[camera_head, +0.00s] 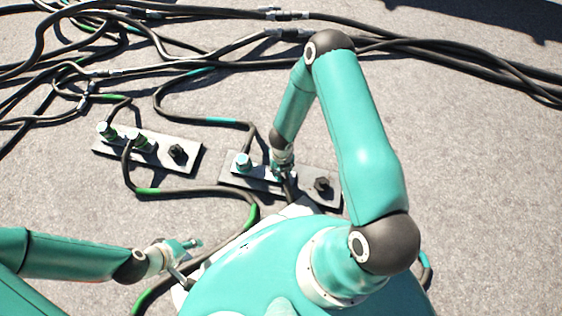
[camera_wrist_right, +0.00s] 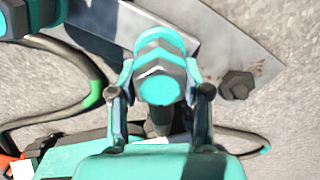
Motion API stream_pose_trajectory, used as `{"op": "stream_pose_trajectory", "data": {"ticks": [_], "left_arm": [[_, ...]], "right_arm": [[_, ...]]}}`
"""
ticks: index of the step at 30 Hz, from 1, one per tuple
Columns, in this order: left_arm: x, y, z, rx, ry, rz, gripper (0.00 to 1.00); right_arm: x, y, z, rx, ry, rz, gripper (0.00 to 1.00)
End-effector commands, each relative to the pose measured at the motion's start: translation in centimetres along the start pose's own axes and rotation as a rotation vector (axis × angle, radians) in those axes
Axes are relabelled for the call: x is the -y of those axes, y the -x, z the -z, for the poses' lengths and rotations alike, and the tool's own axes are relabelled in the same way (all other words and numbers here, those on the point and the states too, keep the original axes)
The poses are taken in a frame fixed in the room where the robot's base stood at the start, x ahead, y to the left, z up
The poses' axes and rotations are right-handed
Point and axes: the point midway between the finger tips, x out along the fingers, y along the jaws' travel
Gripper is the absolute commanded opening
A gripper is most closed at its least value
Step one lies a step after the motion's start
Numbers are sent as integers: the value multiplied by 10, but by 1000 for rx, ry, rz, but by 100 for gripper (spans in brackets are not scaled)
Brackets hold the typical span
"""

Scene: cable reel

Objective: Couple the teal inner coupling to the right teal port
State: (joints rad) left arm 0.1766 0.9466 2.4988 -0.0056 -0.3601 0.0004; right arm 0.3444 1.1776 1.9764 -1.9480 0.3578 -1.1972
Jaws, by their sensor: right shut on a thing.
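The teal inner coupling (camera_wrist_right: 160,80) is a banded teal and dark nut-like piece in the right wrist view. My right gripper (camera_wrist_right: 160,92) is shut on it, one finger on each side. It stands over the right metal plate (camera_wrist_right: 205,45), with a dark cable beneath it. The port under it is hidden, so I cannot tell whether it is seated. In the head view my right gripper (camera_head: 284,168) is at the middle of that plate, right of another teal coupling (camera_head: 242,162). My left gripper (camera_head: 189,260) is low at the left, fingers apart and empty.
A second plate (camera_head: 180,158) with green-marked couplings lies to the left. A dark bolt (camera_head: 322,185) stands on the right plate. Cables with green bands (camera_head: 148,191) loop in front, and thick dark cables (camera_head: 430,55) cross the back. Bare ground lies at the right.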

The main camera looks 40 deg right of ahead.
Motion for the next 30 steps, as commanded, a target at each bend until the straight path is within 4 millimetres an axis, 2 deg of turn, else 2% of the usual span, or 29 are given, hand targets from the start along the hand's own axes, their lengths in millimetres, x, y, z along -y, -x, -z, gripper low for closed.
{"op": "stream_pose_trajectory", "data": {"ticks": [16, 17, 21, 22, 30], "left_arm": [[3, -9, 0, 0, 0, 0, 40], [3, -9, 0, 0, 0, 0, 40], [3, -8, 0, 0, 0, 0, 40], [3, -8, 0, 0, 0, 0, 40], [3, -8, 0, 0, 0, 0, 40]], "right_arm": [[0, -8, 0, 0, -1, 0, 6], [0, -8, 0, 0, -1, 0, 49], [0, -7, 0, 0, -1, 0, 72], [0, -7, 0, 0, -1, 0, 77], [0, -8, 0, -1, -1, 0, 77]]}}
